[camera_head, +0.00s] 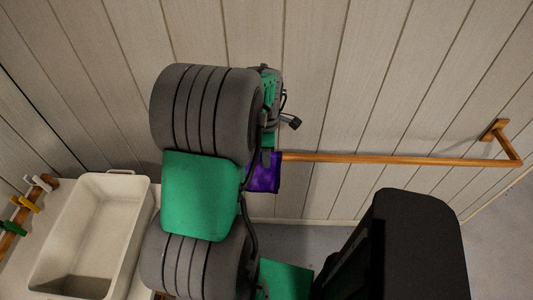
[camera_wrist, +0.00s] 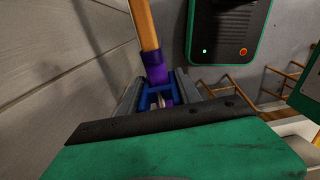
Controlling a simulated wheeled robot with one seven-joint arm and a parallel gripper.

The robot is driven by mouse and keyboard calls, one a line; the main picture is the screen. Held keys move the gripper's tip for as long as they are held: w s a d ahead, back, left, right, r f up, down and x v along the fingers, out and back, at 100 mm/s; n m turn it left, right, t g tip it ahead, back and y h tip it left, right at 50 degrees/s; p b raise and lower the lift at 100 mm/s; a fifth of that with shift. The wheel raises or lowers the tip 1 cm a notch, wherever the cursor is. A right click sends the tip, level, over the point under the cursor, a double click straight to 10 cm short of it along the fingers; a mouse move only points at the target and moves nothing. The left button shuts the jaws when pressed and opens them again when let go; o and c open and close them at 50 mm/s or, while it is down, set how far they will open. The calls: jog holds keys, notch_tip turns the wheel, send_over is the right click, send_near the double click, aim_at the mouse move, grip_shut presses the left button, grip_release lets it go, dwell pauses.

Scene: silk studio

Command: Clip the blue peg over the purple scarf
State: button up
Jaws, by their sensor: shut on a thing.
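The purple scarf (camera_head: 263,174) hangs over the left part of a wooden bar (camera_head: 390,158) on the wall, partly hidden by my arm. In the wrist view the scarf (camera_wrist: 155,70) wraps the near part of the bar (camera_wrist: 144,24). My gripper (camera_wrist: 158,92) is shut on the blue peg (camera_wrist: 147,90), with a grey finger on each side. The peg is right at the scarf and bar. I cannot tell whether its jaws are around the scarf or just in front. The peg is hidden behind my arm in the head view.
A pale basin (camera_head: 69,274) stands at the lower left. Beside it, a wooden rail holds white, yellow (camera_head: 25,204) and green pegs. The panelled wall is close behind the bar. A dark box with a green edge (camera_wrist: 228,32) and wooden racks (camera_wrist: 285,80) show in the wrist view.

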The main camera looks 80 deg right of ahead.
jog(key=shift+f, duration=0.3)
dwell(0.4)
jog(key=o, duration=1.4)
notch_tip(320, 180, up, 8)
jog(key=shift+f+b, duration=0.1)
jog(key=shift+b, duration=0.35)
